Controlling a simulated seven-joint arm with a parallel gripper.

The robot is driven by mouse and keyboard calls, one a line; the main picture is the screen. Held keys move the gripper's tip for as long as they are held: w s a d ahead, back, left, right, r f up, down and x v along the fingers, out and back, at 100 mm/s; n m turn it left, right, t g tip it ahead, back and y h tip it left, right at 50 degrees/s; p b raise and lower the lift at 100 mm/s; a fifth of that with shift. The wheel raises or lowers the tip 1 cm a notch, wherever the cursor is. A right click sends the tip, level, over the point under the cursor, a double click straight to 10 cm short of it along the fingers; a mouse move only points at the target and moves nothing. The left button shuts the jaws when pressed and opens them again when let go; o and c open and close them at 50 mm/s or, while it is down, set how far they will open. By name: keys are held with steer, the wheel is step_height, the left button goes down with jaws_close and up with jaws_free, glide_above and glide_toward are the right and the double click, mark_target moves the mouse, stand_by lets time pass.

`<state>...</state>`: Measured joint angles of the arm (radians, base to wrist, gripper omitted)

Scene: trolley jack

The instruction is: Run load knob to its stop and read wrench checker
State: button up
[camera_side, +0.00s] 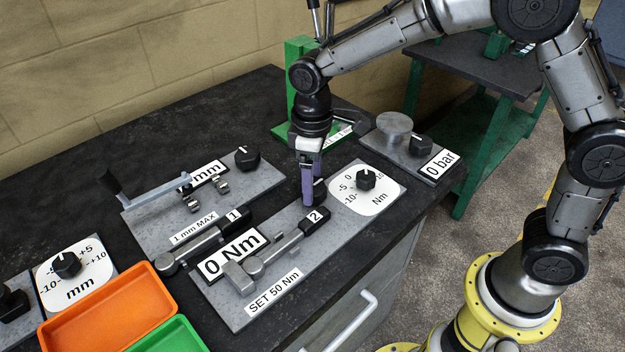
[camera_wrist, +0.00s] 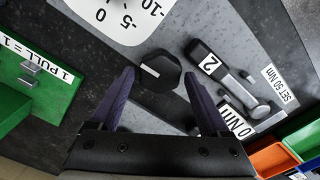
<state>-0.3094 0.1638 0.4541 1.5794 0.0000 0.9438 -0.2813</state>
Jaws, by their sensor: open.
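The wrench checker is a grey plate (camera_side: 222,302) with a "0 Nm" readout (camera_side: 233,254) and a "SET 50 Nm" label. Wrench 2 (camera_side: 290,240) lies across it. A black knob (camera_side: 320,187), apparently the load knob, stands beyond the wrench handle, partly hidden by a finger. My gripper (camera_side: 308,203) points down at it, open and empty, with purple fingers. In the wrist view the knob (camera_wrist: 160,69) shows between and just beyond the open fingertips (camera_wrist: 159,80); I cannot tell whether they reach around it.
A white Nm dial with a black knob (camera_side: 366,178) stands close right of my gripper. Wrench 1 (camera_side: 205,241) and a crank plate lie left. A "0 bar" unit (camera_side: 437,163) and green jack (camera_side: 297,95) stand behind. Orange (camera_side: 112,308) and green trays are front left.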

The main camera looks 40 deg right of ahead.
steer(key=shift+f, duration=0.3)
steer(key=c, duration=1.1)
steer(key=shift+m, duration=0.3)
steer(key=m, duration=1)
steer(key=shift+r, duration=0.1)
